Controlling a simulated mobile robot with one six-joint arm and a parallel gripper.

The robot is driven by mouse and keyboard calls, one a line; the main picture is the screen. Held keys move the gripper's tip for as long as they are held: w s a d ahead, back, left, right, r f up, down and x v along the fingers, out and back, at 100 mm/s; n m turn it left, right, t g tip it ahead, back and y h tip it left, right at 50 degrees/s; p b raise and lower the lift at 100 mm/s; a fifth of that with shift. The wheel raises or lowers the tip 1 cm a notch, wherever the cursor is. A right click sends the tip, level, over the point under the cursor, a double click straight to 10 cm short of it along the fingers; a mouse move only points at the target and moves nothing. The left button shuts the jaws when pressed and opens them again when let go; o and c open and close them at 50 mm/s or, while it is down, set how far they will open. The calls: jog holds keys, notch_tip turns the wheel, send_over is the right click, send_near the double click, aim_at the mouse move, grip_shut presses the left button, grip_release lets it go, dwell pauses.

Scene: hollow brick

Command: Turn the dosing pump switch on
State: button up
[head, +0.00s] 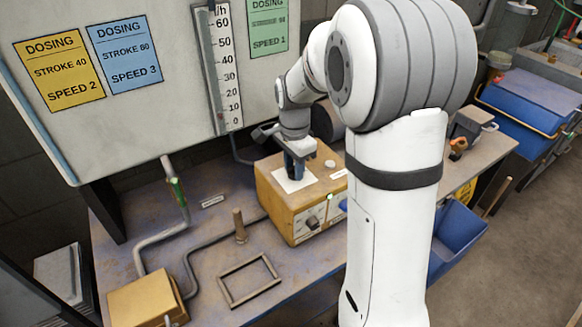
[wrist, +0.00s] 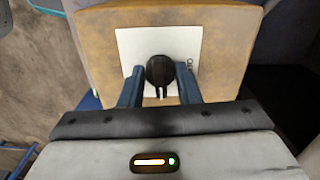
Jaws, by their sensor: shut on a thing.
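The dosing pump (head: 270,205) is a worn yellow-orange box on the bench. Its top carries a white plate (head: 282,184) with a black rotary switch knob (wrist: 160,70). The knob's pale mark points toward my gripper's body in the wrist view. Lettering beside the knob is only partly readable. In the head view my fingers hide the knob. The pump's front has a dark dial (head: 312,222) and a small green light (head: 329,197).
A gauge board (head: 150,110) with yellow, blue and green dosing cards and a scale (head: 226,70) stands behind. The bench (head: 190,250) holds a wooden peg (head: 239,225), an empty frame (head: 249,279), pipes and a yellow box (head: 148,300). Blue bins (head: 525,105) are at right.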

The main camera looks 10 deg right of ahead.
jog(key=shift+s+d+f+m, duration=0.1)
jog(key=shift+m, duration=0.3)
jog(key=o, duration=1)
jog(key=shift+r, duration=0.55)
notch_tip(320, 180, up, 7)
jog(key=shift+f, duration=0.1)
jog(key=s+n+t, duration=0.1)
jog(key=s+n, duration=0.4)
jog(key=s, duration=0.2)
jog(key=s+f+n+t, duration=0.1)
jog(key=s+n, duration=0.3)
jog(key=s, duration=0.3)
jog(key=s+n, duration=0.5)
jog(key=s, duration=0.2)
jog(key=shift+a+f+n+t, duration=0.2)
jog(key=shift+a+n+t, duration=0.1)
jog(key=shift+t, duration=0.1)
